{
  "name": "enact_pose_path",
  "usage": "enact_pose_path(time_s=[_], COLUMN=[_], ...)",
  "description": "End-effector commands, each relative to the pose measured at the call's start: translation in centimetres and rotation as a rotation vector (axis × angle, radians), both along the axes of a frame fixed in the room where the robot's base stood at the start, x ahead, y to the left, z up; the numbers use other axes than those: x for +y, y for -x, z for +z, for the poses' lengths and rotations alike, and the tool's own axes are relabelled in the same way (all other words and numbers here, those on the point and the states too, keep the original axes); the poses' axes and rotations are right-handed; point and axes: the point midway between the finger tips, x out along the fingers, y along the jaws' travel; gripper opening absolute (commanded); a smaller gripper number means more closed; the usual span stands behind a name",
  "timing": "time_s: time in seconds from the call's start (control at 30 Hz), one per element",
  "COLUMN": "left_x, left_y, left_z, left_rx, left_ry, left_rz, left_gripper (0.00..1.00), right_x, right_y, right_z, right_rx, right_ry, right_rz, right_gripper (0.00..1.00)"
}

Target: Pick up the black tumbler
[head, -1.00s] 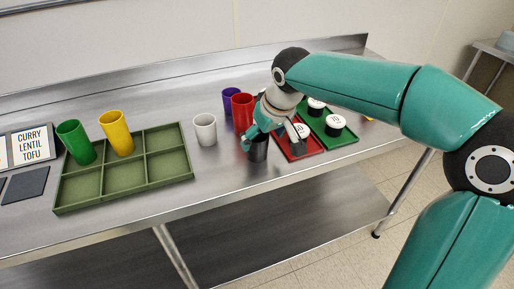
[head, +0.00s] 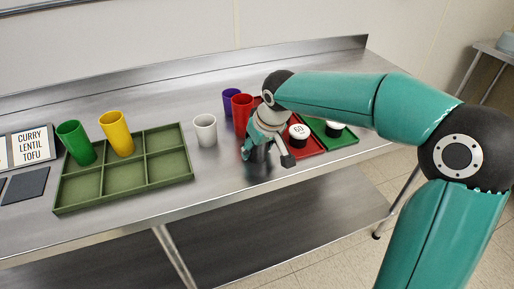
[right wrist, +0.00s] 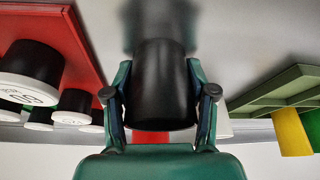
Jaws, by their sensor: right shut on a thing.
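The black tumbler (right wrist: 160,85) sits between the two fingers of my right gripper (right wrist: 160,95) in the right wrist view, with a finger against each side. In the head view my right gripper (head: 268,155) is over the front part of the counter and covers much of the black tumbler (head: 257,160). A dark reflection lies on the steel by the tumbler's base. I cannot tell whether the base touches the counter or is slightly above it. My left gripper is not in view.
A white cup (head: 205,131), red tumbler (head: 241,110) and purple tumbler (head: 231,97) stand left of and behind the gripper. A red tray (head: 312,148) and green tray (head: 345,139) hold black pots. A green compartment tray (head: 125,197) with green and yellow tumblers is left.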

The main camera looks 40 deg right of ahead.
Motion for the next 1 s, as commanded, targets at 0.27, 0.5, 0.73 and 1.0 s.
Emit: enact_pose_path(time_s=[0.27,0.5,0.73,1.0], left_x=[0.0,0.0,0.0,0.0], left_y=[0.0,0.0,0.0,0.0], left_z=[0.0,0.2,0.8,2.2], left_rx=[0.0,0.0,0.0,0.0], left_ry=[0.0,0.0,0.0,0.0], left_rz=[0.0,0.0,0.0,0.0], left_gripper=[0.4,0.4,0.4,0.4], right_x=[0.0,0.0,0.0,0.1], right_y=[0.0,-0.1,-0.2,-0.2], right_z=[0.1,1.2,4.6,12.1], right_rx=[-0.001,-0.004,-0.006,-0.007], right_ry=[0.0,0.001,0.001,-0.001], right_rz=[0.0,0.001,0.001,0.002], right_gripper=[0.21,0.21,0.21,0.21])
